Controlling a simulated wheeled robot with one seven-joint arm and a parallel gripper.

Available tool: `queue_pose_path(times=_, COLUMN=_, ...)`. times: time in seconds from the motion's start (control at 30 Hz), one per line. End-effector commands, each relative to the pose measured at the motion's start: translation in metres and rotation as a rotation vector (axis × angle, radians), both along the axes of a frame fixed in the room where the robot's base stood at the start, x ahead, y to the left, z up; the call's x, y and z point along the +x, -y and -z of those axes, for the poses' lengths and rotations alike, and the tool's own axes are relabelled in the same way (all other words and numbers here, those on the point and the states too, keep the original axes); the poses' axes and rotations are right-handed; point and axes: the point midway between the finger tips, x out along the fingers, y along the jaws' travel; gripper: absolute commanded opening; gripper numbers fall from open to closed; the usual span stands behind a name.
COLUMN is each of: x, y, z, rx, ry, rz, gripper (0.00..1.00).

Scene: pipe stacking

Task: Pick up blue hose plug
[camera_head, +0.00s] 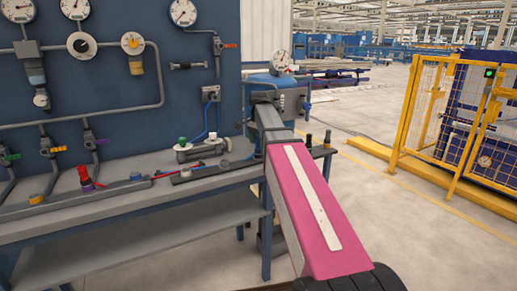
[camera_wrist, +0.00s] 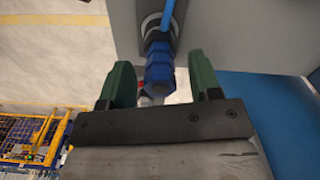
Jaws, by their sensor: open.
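The blue hose plug (camera_wrist: 159,75) is in the middle of the wrist view, a faceted blue fitting with a thin blue hose (camera_wrist: 168,12) at its upper end. My gripper (camera_wrist: 161,66) has two green fingers, spread apart, one on each side of the plug. The plug lies in the gap in this view, with visible space to both fingers; its depth relative to them is hard to tell. In the head view I cannot make out my fingers or the plug clearly.
A grey workbench (camera_head: 130,212) with small fittings stands at the left, below a blue panel (camera_head: 115,90) with gauges and pipes. A blue tank-like unit (camera_head: 272,85) is beyond the bench. A yellow fence (camera_head: 428,105) stands at the right, with open floor before it.

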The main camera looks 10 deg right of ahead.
Motion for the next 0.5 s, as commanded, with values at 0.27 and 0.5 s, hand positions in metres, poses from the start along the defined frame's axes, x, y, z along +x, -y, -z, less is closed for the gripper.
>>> queue_pose_path(times=0.27, x=0.0000, y=-0.0001, z=0.0036, rx=0.000, ry=0.000, rz=0.000, gripper=0.54)
queue_pose_path(times=0.5, x=0.0000, y=-0.0001, z=0.0033, rx=0.000, ry=0.000, rz=0.000, gripper=0.00)
